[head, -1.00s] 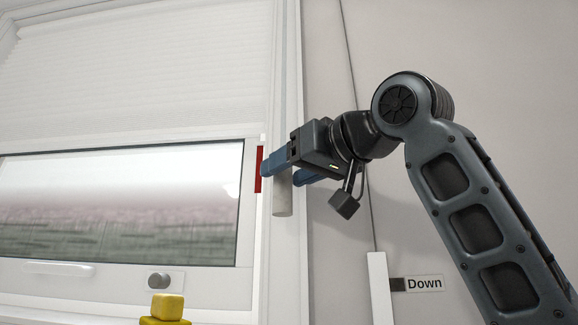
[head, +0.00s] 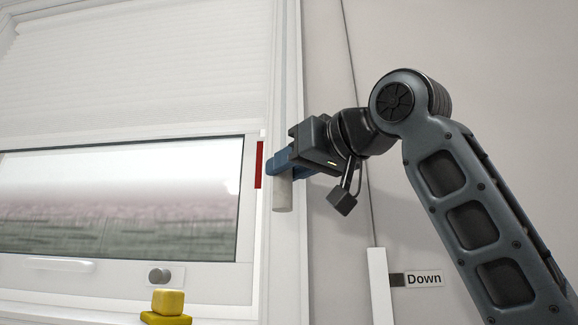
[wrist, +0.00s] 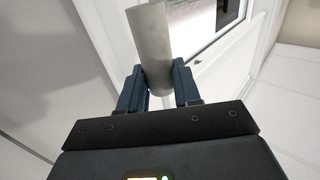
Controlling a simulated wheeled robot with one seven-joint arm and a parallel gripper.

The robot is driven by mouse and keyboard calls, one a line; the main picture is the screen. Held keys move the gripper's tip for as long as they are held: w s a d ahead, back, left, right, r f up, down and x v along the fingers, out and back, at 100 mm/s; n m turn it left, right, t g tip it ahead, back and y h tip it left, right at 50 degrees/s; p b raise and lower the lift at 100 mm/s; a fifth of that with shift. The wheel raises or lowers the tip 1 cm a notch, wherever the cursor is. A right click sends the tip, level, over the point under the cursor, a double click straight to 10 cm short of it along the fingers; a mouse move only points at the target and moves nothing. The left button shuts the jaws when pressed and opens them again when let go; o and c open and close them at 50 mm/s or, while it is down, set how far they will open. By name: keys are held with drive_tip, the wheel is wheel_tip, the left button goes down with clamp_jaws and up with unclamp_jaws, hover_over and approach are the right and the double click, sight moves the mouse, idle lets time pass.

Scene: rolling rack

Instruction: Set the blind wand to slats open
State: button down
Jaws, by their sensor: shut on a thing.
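The blind wand (head: 283,196) is a pale grey rod with a thick round lower end, hanging upright beside the right side of the window frame. My gripper (head: 281,164) is shut on the wand just above its bottom end. In the wrist view, the grey wand (wrist: 151,45) stands between my two blue fingers (wrist: 160,88). A red strip (head: 259,165) is on the frame just left of the wand. The pleated blind (head: 140,75) covers the upper part of the window. No slat marking is legible.
A grey knob (head: 159,276) is on the lower frame, with a yellow block (head: 168,302) below it. A white upright strip (head: 378,287) and a "Down" label (head: 424,280) are on the wall at lower right.

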sight(290, 208)
wheel_tip(290, 208, down, 7)
drive_tip(key=b, duration=0.3)
drive_tip(key=c, duration=0.8)
unclamp_jaws()
drive_tip(key=shift+r, duration=0.1)
drive_tip(key=shift+d, duration=0.1)
drive_tip(key=shift+b+v, duration=0.75)
drive_tip(key=shift+v, duration=3.1)
